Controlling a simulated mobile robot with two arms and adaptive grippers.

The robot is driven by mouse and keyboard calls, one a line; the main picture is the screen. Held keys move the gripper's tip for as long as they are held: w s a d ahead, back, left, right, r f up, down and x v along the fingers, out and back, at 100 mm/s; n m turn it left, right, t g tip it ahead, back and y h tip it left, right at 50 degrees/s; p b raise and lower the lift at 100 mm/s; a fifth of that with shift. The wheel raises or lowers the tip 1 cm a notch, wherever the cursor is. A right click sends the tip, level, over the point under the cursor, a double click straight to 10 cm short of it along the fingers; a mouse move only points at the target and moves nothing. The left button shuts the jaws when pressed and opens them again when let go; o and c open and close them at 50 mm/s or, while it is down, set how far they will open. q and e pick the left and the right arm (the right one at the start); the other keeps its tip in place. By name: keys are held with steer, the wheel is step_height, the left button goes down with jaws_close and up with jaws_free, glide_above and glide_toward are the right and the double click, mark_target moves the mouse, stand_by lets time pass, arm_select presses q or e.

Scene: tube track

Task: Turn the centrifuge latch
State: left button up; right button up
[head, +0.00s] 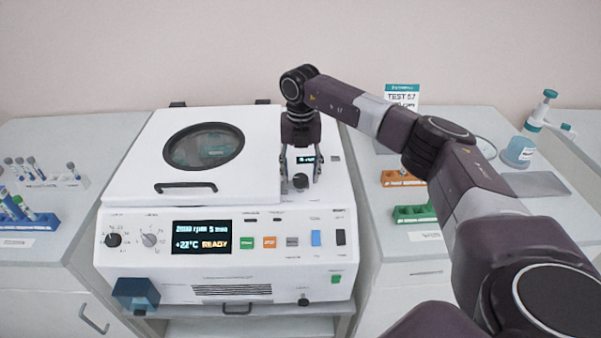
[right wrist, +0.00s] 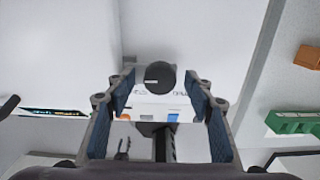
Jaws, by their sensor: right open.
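The white centrifuge (head: 120,195) stands in the middle of the head view with its lid down. Its latch is a black round knob (head: 301,181) on the top panel, right of the lid. In the right wrist view the knob (right wrist: 160,77) appears between the far ends of the fingers. My right gripper (head: 302,174) points down over the knob, open, with one finger on either side. A gap shows on both sides of the knob, and nothing is held. My left gripper is not in view.
The display (head: 202,237) reads READY. The lid has a round window (head: 203,146) and a black handle (head: 186,187). Tube racks stand on the left bench (head: 35,226).

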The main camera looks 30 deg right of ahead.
mark_target(301, 177)
step_height(301, 177, up, 12)
stand_by(0.6)
